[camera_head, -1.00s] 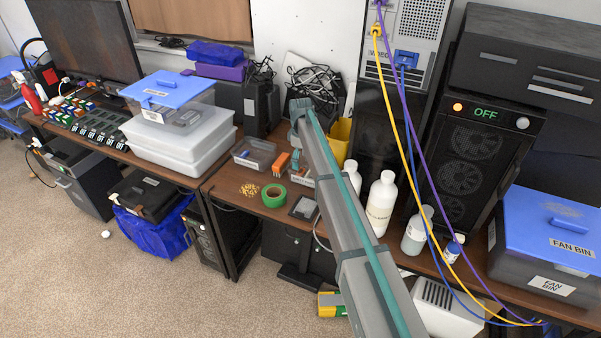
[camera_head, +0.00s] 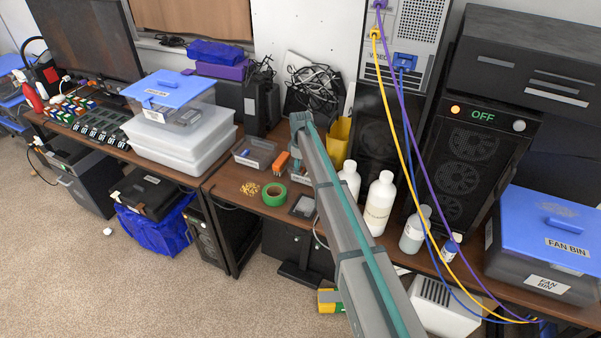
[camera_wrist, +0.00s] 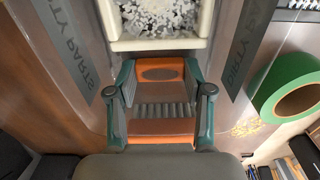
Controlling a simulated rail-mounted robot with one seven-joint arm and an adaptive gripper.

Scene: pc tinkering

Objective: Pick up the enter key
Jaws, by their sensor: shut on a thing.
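A pale bin (camera_wrist: 158,42) with small white-grey pieces lies just beyond the fingers. A green tape roll (camera_wrist: 290,88) lies to the right; it also shows in the head view (camera_head: 274,194). White bottles (camera_head: 379,203) stand right of the arm. Small gold pieces (camera_head: 250,188) lie left of the tape.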

